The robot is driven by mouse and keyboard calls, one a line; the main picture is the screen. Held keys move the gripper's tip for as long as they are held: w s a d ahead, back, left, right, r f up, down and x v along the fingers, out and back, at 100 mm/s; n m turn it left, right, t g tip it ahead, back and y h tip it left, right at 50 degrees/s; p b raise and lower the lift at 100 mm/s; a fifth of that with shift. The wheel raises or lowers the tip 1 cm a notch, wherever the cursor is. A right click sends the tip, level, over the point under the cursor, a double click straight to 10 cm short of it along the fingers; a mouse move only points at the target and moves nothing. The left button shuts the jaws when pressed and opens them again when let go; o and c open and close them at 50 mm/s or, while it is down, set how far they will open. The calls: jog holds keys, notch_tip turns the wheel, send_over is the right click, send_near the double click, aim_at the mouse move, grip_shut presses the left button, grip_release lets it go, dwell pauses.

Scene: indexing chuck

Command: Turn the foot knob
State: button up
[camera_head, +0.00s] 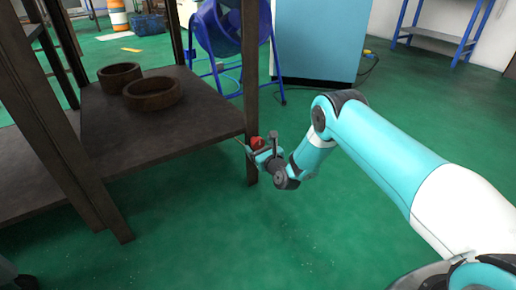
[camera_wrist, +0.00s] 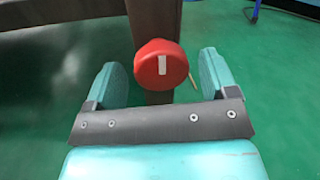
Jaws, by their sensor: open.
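The foot knob is a red round knob with a white mark on its face, on the dark leg of a shelf. In the wrist view the knob (camera_wrist: 161,65) is between and just beyond the two teal fingers, with its white mark close to upright. My gripper (camera_wrist: 161,80) is open, with a gap on each side of the knob; I see no contact. In the head view the knob (camera_head: 257,142) is partly hidden by my gripper (camera_head: 260,153), which reaches the leg from the right.
The dark wooden shelf (camera_head: 165,118) bears two brown round rings (camera_head: 153,93) left of the knob. A blue drum-shaped machine (camera_head: 221,28) and a light blue cabinet (camera_head: 314,40) stand behind. The green floor (camera_head: 300,240) is clear in front.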

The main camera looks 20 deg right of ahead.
jog(key=shift+b+x, duration=0.3)
jog(key=shift+x, duration=0.5)
jog(key=c, duration=0.9)
jog(key=shift+d+n, duration=0.1)
jog(key=shift+n, duration=0.2)
